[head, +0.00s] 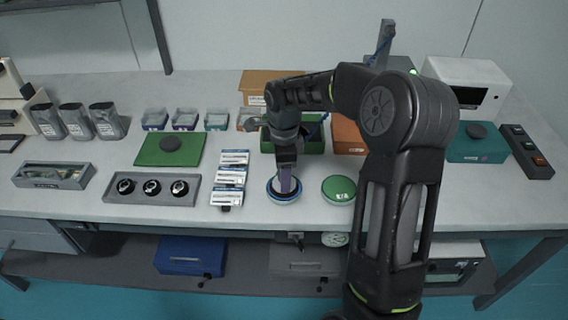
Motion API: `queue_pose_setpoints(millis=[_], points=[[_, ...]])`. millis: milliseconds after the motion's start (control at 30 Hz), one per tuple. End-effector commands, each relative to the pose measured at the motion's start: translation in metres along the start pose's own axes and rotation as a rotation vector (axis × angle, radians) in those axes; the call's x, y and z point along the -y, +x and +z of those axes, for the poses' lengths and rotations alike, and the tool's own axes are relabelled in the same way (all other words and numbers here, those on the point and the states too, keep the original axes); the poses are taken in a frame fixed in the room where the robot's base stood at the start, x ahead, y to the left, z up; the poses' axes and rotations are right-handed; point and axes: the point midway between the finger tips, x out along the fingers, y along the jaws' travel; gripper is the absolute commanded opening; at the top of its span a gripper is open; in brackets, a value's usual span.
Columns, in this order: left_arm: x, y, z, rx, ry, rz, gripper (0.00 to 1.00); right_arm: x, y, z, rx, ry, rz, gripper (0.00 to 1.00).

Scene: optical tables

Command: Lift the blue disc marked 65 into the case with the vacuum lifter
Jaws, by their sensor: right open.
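A disc with a blue rim (284,197) lies near the front edge of the table; its marking is hidden or too small to read. My right gripper (286,178) points down right over this disc, its jaws open, and covers its middle. I cannot tell whether it touches the disc. A green disc (339,190) with a pale label lies just right of it. An open green container (315,142) stands behind the discs, partly hidden by my right arm; I cannot tell whether it is the case. I cannot make out the vacuum lifter. My left gripper is not in view.
Several white-and-blue packets (229,178) lie left of the disc, beside a grey tray (107,194) of round black parts. A green mat (146,150) with a dark round pad is farther back. A teal box (466,150) stands at the right. The front right table is clear.

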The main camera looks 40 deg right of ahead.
Motion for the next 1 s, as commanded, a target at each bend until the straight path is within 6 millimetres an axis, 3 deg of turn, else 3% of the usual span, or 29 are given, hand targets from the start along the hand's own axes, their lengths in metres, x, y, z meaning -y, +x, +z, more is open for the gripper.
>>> queue_pose_setpoints(millis=[300,900,1000], points=[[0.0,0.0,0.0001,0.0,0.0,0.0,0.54,0.0,0.0022,-0.0001,0.0,0.0,0.0,0.52],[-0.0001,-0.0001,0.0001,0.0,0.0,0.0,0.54,0.0001,0.0019,-0.0002,0.0,0.0,-0.001,0.03],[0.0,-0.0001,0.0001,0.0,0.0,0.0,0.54,0.0001,0.0019,-0.0002,0.0,0.0,-0.001,0.0]])
